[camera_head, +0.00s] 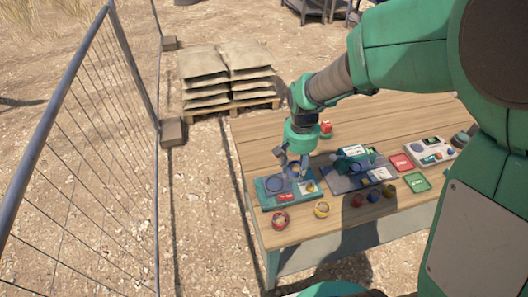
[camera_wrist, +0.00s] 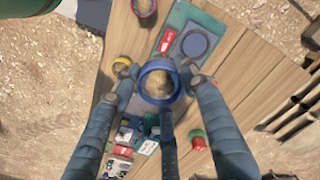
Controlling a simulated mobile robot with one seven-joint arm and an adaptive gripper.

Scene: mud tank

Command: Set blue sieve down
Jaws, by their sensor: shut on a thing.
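My gripper (camera_wrist: 160,80) is shut on the blue sieve (camera_wrist: 152,98), a round blue-rimmed cup with tan-brown showing inside it. In the wrist view the sieve sits between the two fingers, beside the teal tray. In the head view my gripper (camera_head: 293,165) points down over the teal tray (camera_head: 264,201) at the table's left end; the sieve there is small and partly hidden by the fingers. The tray has a round blue-rimmed pad (camera_wrist: 196,43) and a red label (camera_wrist: 166,40). The exact gap under the sieve cannot be told.
A grey board (camera_head: 343,185) lies right of the tray. A red-green object (camera_head: 326,128) stands behind. A fence (camera_head: 85,150) runs left.

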